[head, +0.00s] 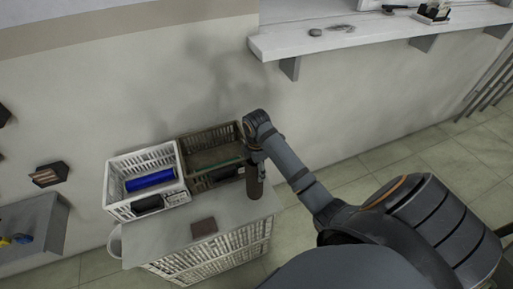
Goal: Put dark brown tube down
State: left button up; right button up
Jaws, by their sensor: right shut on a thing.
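My right gripper (254,157) points down, shut on the dark brown tube (255,184). The tube hangs upright below the jaws, near the right end of the grey cabinet top (165,236) and just right of the brown crate. I cannot tell whether its lower end touches the surface. The gripper hides the tube's upper end. My left gripper is not in view.
A white crate (110,190) holds a blue tube (150,180). A brown crate (209,134) beside it holds a green rod (215,165). A small dark reddish-brown block (204,226) lies on the cabinet's front part. A white wall shelf (370,32) is at upper right.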

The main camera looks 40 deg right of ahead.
jog(key=f, duration=0.3)
jog(key=shift+w+d+f, duration=0.2)
jog(key=shift+w+f, duration=0.05)
jog(key=shift+f, duration=0.1)
jog(key=o, duration=1.8)
jog(key=shift+f, duration=0.15)
